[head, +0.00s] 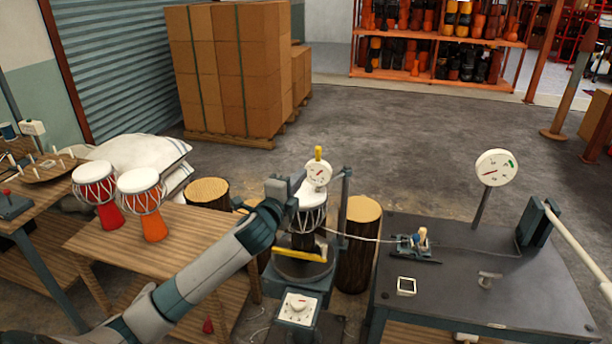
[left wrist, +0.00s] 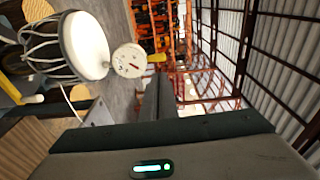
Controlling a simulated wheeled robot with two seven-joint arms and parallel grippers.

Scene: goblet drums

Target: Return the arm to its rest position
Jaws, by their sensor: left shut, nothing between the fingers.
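My left arm (head: 190,285) reaches in from the lower left. Its gripper (head: 292,205) is at the left side of a white-headed drum (head: 311,218) on a dark stand in the middle. In the left wrist view the dark fingers (left wrist: 158,92) are together, with nothing between them. The same drum (left wrist: 86,46) shows there at the upper left, apart from the fingers. My right gripper is not in view.
A white dial gauge (head: 318,174) stands at the drum. A red drum (head: 95,184) and an orange drum (head: 142,190) stand on a wooden table (head: 190,235) at left. A dark workbench (head: 450,290) is at right. Log stumps (head: 361,240) flank the stand.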

